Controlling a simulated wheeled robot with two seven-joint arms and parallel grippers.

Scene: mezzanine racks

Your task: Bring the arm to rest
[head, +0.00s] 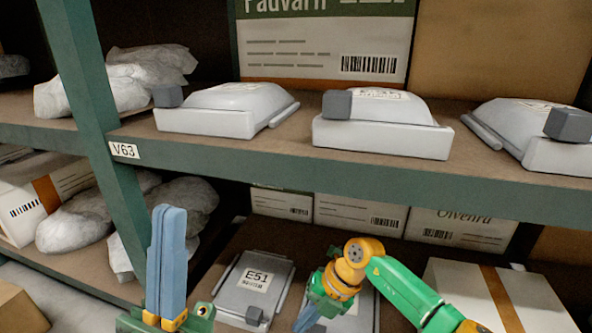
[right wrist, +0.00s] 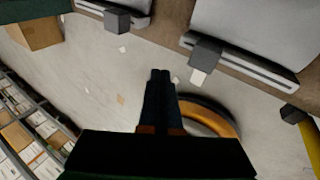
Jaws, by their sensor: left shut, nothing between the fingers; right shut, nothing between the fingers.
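My left gripper (head: 168,262) stands upright at the lower left of the head view, its blue fingers together and empty, in front of the rack upright. My right gripper (head: 312,312) is low in the middle of the head view, with my green and orange arm reaching in from the lower right. It is in front of the lower shelf's grey cases and partly hidden by its own wrist. In the right wrist view the right gripper's dark fingers (right wrist: 160,75) are side by side with nothing between them, over the floor.
The upper shelf (head: 300,150) holds several grey cases and a wrapped bundle (head: 120,80). Below, a grey case marked E51 (head: 237,300) and a taped white box (head: 475,295) stand near my right arm. The right wrist view shows open floor (right wrist: 75,75) strewn with scraps.

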